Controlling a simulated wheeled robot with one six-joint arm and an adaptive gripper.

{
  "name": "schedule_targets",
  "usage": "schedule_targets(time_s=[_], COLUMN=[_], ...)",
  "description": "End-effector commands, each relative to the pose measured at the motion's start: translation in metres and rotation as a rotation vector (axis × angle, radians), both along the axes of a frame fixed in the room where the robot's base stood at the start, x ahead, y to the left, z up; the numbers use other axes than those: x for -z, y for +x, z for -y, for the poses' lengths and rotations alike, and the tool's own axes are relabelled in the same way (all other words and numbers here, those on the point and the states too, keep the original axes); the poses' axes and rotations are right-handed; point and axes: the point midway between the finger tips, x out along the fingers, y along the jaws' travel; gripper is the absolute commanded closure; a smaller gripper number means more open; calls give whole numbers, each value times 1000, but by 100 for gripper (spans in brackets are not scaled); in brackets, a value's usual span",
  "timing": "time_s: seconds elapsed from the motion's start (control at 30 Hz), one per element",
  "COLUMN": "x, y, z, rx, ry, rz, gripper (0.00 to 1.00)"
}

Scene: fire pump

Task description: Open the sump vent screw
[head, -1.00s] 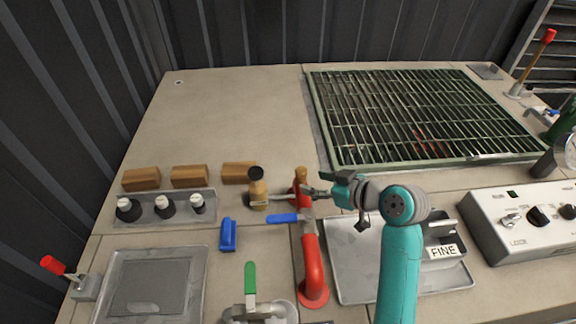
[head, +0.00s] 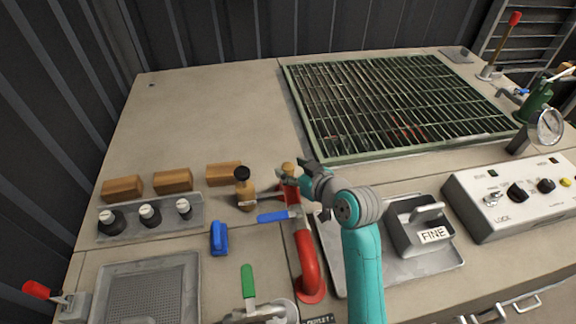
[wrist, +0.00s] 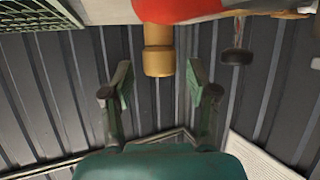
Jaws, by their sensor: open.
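A brass-coloured cylindrical knob (head: 289,169) stands on top of the red pipe fitting (head: 306,262); it looks like the vent screw, but no label on it is readable. In the wrist view the knob (wrist: 158,50) hangs from the red body at the top of the picture. My gripper (wrist: 160,76) is open, with one finger on each side of the knob's end and a gap visible on both sides. In the head view my gripper (head: 302,174) is beside the knob, on its right, and partly hides the fitting.
A blue lever (head: 279,216) is on the red pipe. A brass bottle-like part with a black top (head: 244,188) stands left of the knob. A green grate (head: 395,105) lies behind.

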Motion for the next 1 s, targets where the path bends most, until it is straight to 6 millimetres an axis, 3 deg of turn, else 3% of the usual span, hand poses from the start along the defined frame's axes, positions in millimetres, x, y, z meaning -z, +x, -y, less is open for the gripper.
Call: schedule_targets(time_s=[0.2,0.53,0.77,1.0], x=[7,8,8,8], y=[14,16,16,16], z=[-10,-11,-11,-11], rx=[-1,0,0,-25], ry=[0,1,1,0], rz=[0,1,1,-3], gripper=[41,41,99,100])
